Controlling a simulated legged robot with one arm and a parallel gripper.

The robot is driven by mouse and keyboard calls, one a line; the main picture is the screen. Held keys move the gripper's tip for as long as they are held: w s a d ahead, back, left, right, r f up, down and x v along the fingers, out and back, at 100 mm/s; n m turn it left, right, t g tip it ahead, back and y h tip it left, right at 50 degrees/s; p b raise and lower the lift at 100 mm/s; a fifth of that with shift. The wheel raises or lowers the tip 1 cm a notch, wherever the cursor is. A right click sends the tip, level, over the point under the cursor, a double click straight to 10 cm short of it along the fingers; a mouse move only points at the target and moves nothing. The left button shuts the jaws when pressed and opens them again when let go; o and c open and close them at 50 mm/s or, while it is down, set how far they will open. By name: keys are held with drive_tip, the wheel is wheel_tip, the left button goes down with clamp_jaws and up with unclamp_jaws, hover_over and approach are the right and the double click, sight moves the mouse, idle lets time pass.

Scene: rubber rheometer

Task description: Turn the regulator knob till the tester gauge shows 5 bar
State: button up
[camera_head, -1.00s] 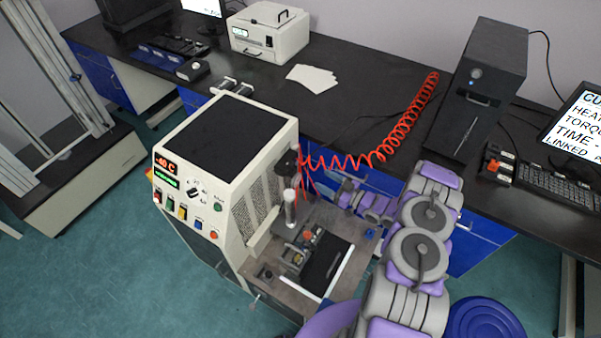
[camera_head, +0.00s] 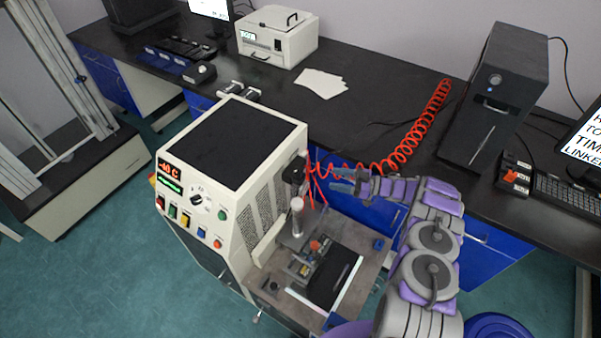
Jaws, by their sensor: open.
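The tester (camera_head: 235,135) is a cream cabinet with a black top and a front panel of lit displays, buttons and a dark rotary knob (camera_head: 196,199). A dark fitting (camera_head: 295,172) sits on its right side above a metal column, near the red hose. I cannot tell whether this is the regulator, and no gauge dial is readable. My gripper (camera_head: 338,181) is open and empty, to the right of this fitting and apart from it, with its grey fingers pointing left. The red hose passes close to the fingertips.
A coiled red hose (camera_head: 405,150) runs from the tester across the black bench (camera_head: 390,90). The tester's work deck (camera_head: 345,235) holds a small fixture (camera_head: 312,258) and a black pad. A dark computer tower (camera_head: 497,95) stands at right, and a white box (camera_head: 277,38) at the back.

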sight(298, 170)
drive_tip(key=b+x, duration=0.2)
drive_tip(key=x, duration=1.2)
drive_tip(key=shift+a, duration=0.35)
drive_tip(key=shift+r, duration=0.1)
drive_tip(key=c, duration=0.9)
drive_tip(key=shift+r+m+t+p, duration=0.15)
drive_tip(key=shift+m+t+p, duration=0.35)
drive_tip(key=shift+t+p, duration=0.15)
drive_tip(key=shift+c, duration=0.2)
drive_tip(key=shift+m+t+h+p, duration=0.4)
drive_tip(key=shift+t+p, duration=0.05)
drive_tip(key=shift+t, duration=0.4)
